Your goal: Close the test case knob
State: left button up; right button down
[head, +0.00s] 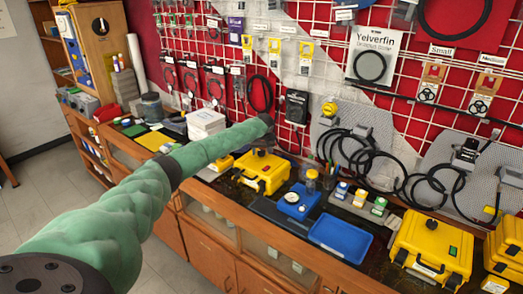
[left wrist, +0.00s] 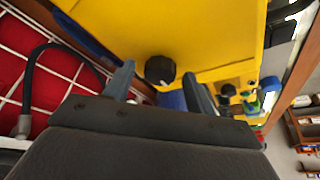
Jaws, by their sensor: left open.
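The yellow test case (head: 262,174) sits on the bench below the end of my left arm in the head view. In the left wrist view its yellow surface (left wrist: 190,25) fills the top, with a round black knob (left wrist: 160,70) on it. My left gripper (left wrist: 158,72) is open, with one finger on each side of the knob in the picture; I cannot tell whether either finger touches it. In the head view the left gripper (head: 262,140) is small and dark above the case, and the knob is hard to make out. My right gripper is in neither view.
A blue tray (head: 340,237) and a blue box with a gauge (head: 297,202) stand right of the case. Another yellow case (head: 432,248) stands farther right. White boxes (head: 206,124) lie behind my arm. Black hoses (head: 365,150) hang along the wall grid.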

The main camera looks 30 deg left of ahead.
pick_arm(q)
jog(key=c, duration=1)
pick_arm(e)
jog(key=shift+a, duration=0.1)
